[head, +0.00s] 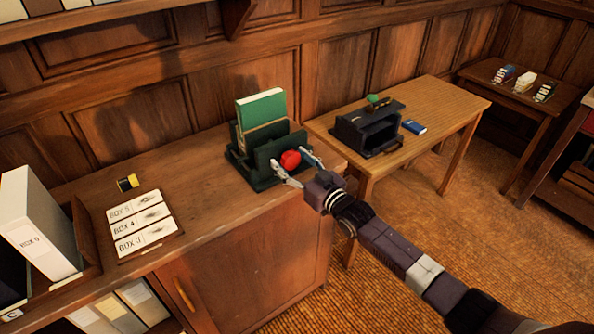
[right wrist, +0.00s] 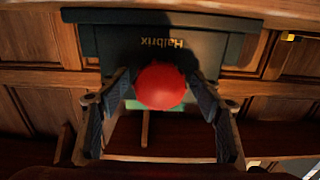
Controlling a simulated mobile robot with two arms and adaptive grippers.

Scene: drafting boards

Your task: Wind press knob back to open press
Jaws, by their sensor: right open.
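The dark green press (head: 262,178) stands on the wooden cabinet top near its right end, with a green book (head: 261,110) upright in it. Its round red knob (head: 290,159) sticks out on the side facing me. My right gripper (head: 288,156) is open, with one finger on each side of the knob. In the right wrist view, the red knob (right wrist: 161,86) sits between the two spread fingers, with visible gaps to both. Behind it is the press plate (right wrist: 100,45) lettered "Halbrix". My left gripper is not in view.
On the cabinet top (head: 200,185) are box labels (head: 140,222) in a tray, a small yellow-and-black item (head: 127,182) and a white box file (head: 40,225). A side table (head: 450,100) at right holds a black box (head: 365,133) and a blue book (head: 414,127).

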